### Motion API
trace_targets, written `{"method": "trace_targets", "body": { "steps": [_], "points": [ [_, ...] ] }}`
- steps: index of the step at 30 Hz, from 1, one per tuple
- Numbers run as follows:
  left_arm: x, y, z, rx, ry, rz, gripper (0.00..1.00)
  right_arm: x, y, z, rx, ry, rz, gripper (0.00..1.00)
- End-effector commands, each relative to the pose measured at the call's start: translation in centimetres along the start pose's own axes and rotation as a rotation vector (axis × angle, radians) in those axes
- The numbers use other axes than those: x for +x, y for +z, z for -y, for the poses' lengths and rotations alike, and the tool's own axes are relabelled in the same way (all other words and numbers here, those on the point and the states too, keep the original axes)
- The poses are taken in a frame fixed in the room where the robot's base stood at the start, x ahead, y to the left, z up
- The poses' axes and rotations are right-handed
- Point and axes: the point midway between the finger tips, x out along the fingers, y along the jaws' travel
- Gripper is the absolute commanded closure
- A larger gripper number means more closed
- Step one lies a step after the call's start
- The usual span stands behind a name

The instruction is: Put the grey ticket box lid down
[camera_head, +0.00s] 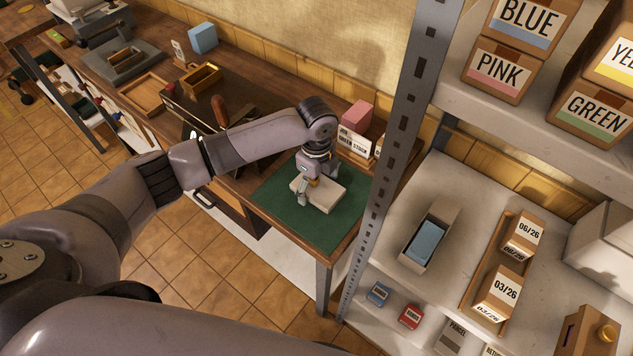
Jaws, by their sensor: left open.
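The pale grey ticket box lid (326,198) lies flat on the green mat (290,222) on the wooden bench, as far as I can see. My left gripper (318,187) is over the lid, pointing down. Its fingers are apart, one at the lid's near left side and one toward its far side. Whether they touch the lid is unclear. The gripper hides part of the lid. An open grey box (413,256) with blue contents stands on the shelf to the right. My right gripper is not in view.
A metal shelf post (390,130) stands just right of the mat. A pink block (357,115) and labelled card holders (353,143) sit behind the mat. A tray (470,287) with dated boxes is on the shelf. Bare mat lies in front of the lid.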

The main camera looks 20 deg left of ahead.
Motion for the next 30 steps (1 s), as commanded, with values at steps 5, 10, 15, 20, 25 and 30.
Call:
{"method": "trace_targets", "body": {
  "steps": [5,10,15,20,25,30],
  "points": [
    [0.0,0.0,0.0,0.0,0.0,0.0,0.17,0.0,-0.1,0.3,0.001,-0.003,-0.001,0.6],
    [-0.4,0.0,0.0,0.0,-0.001,0.0,0.17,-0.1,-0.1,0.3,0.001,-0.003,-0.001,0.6],
    [-2.5,0.1,0.2,0.001,-0.006,0.0,0.17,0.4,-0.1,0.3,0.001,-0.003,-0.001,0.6],
    [-5.9,0.1,0.2,0.001,-0.006,0.0,0.17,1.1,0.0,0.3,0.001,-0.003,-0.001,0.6],
    [-9.4,0.0,0.1,0.001,-0.005,0.001,0.17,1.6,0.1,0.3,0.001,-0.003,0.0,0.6],
    [-11.6,0.0,0.1,0.0,-0.002,0.0,0.17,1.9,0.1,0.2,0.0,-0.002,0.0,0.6]
  ]
}}
